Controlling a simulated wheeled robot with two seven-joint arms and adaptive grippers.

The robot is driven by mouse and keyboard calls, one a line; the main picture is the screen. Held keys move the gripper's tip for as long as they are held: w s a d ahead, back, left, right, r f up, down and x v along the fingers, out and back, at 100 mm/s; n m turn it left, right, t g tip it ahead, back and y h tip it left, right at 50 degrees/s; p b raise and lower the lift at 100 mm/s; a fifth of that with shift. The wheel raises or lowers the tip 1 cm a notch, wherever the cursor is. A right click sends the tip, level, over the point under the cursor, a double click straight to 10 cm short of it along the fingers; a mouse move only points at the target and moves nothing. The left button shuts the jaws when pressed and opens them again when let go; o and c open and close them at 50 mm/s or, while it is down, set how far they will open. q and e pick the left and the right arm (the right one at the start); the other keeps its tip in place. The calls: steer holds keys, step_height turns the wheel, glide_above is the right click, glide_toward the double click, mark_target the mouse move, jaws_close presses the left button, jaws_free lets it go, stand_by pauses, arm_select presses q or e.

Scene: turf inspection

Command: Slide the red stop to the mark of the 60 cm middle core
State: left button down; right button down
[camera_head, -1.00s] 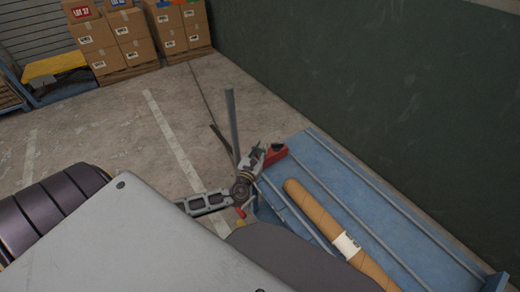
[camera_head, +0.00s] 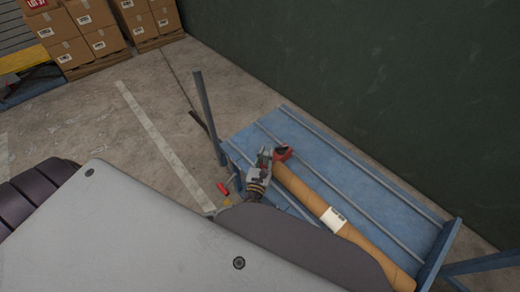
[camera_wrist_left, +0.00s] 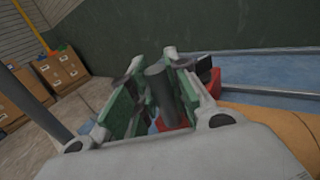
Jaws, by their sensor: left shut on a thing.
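The red stop (camera_head: 282,153) stands on the blue rack near the end of the brown tube. My left gripper (camera_head: 264,158) is at its left side. In the left wrist view, the gripper (camera_wrist_left: 158,88) is shut on a dark grey upright cylinder (camera_wrist_left: 159,84). Red shows low between the fingers and behind the right finger (camera_wrist_left: 207,76), so the cylinder appears to be the stop's handle. The brown tube, perhaps a core (camera_head: 305,195), has a white label (camera_head: 334,219). I cannot make out any length mark. My right gripper is not in view.
The blue rack (camera_head: 340,168) has raised rails and an end wall (camera_head: 440,248). A grey post (camera_head: 208,115) rises at its left end. A small red piece (camera_head: 223,188) is near that end. A dark green wall (camera_head: 390,90) stands behind. Cartons (camera_head: 95,40) stand far left.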

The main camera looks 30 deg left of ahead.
arm_select(q)
steer(key=shift+s+d, duration=0.15)
steer(key=shift+d, duration=0.15)
arm_select(e)
steer(key=shift+s+d, duration=0.3)
steer(key=shift+d, duration=0.05)
steer(key=shift+w+a, duration=0.15)
arm_select(q)
steer(key=c, duration=1.4)
jaws_free()
steer(key=shift+c, duration=0.2)
steer(key=shift+o, duration=0.6)
steer(key=shift+a, duration=0.1)
steer(key=shift+r, duration=5)
arm_select(e)
steer(key=shift+w+r, duration=0.1)
steer(key=shift+w, duration=0.05)
